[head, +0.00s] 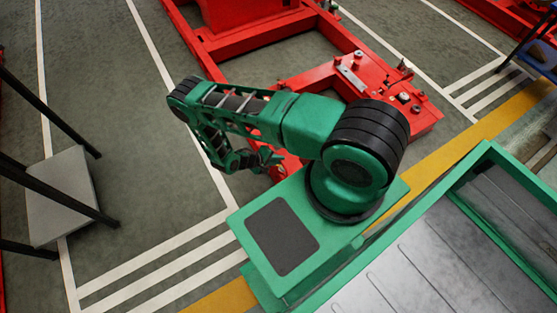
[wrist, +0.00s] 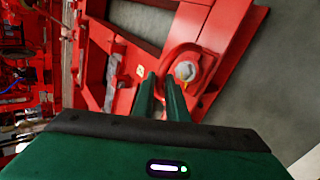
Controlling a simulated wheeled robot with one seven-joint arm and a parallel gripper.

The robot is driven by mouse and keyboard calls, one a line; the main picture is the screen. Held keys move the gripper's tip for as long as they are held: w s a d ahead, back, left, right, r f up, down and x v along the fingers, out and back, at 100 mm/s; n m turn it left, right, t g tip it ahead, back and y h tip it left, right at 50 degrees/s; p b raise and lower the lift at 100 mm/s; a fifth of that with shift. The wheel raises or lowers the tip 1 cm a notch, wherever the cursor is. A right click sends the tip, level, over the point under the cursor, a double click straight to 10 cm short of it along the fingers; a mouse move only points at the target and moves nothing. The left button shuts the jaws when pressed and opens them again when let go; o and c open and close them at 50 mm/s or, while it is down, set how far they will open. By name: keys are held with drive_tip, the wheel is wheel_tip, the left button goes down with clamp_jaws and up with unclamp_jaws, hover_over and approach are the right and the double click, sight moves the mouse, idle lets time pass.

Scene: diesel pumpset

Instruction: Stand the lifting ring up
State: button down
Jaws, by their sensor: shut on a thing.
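The red lifting ring (wrist: 207,68) shows in the wrist view as a rounded loop around a grey bolt head (wrist: 186,71), at a corner of the red frame. My gripper (wrist: 163,84) has its two green fingers close together at the loop's left side, shut on the ring. The fingertips partly hide the held part. The ring's exact tilt is hard to tell. In the head view, my gripper (head: 268,157) is low beside the red frame's near corner, and the ring (head: 277,173) is small and mostly hidden by my arm.
The red base frame (head: 310,86) has a plate with several bolts and fittings at its right end. A grey board on dark legs (head: 62,195) stands at the left. Open floor (head: 120,110) lies between it and the frame. A blue stand (head: 535,55) is at the far right.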

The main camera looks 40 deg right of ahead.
drive_tip(key=shift+a+f+y, duration=0.15)
drive_tip(key=shift+a+f, duration=0.1)
drive_tip(key=shift+a, duration=0.35)
drive_tip(key=shift+a+f+y, duration=0.15)
drive_tip(key=shift+a+f, duration=0.05)
drive_tip(key=shift+a, duration=0.35)
drive_tip(key=c, duration=1.9)
unclamp_jaws()
drive_tip(key=shift+o, duration=0.4)
drive_tip(key=shift+d, duration=0.1)
drive_tip(key=shift+s, duration=0.1)
drive_tip(key=v, duration=1)
drive_tip(key=shift+r, duration=0.35)
